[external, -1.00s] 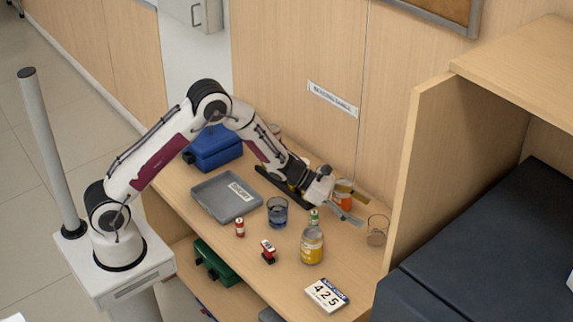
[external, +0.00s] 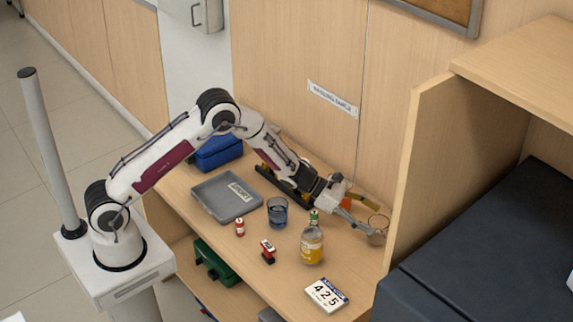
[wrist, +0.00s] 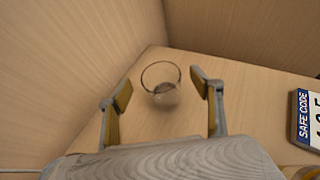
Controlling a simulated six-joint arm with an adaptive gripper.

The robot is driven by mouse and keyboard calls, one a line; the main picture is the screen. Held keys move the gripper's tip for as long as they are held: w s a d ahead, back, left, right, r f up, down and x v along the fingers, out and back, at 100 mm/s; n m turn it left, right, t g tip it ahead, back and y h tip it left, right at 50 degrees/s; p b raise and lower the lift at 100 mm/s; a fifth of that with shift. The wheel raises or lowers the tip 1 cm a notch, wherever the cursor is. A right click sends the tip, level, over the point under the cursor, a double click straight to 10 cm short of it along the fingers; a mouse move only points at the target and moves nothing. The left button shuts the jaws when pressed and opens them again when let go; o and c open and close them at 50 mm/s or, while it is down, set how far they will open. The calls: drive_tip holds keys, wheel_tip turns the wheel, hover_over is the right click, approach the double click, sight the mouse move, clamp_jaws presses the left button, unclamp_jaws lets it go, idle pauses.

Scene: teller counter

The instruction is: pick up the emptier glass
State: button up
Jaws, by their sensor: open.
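A clear glass (external: 378,229) stands upright at the right end of the counter, near the wooden side panel. In the wrist view the same glass (wrist: 161,84) is ahead, between the lines of the two fingers, with only a little at its bottom. A blue-tinted glass (external: 277,211) stands mid-counter beside the grey tray; it seems to hold dark blue contents, level hard to tell. My gripper (external: 364,215) is open and close to the clear glass. In the wrist view my open gripper (wrist: 163,92) has its fingertips apart on either side of the glass, not visibly touching it.
A bottle with yellow contents (external: 312,242) stands in front of my gripper. A number card (external: 326,295) lies near the front edge. A grey tray (external: 211,205), a small red can (external: 240,227) and a red stamp-like item (external: 267,251) are left. The side panel (external: 408,200) bounds the right.

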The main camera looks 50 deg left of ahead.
drive_tip(key=shift+x, duration=1.9)
drive_tip(key=c, duration=1.8)
drive_tip(key=shift+o, duration=0.2)
drive_tip(key=shift+r, duration=0.3)
wheel_tip(320, 180, up, 9)
drive_tip(key=shift+r, duration=0.2)
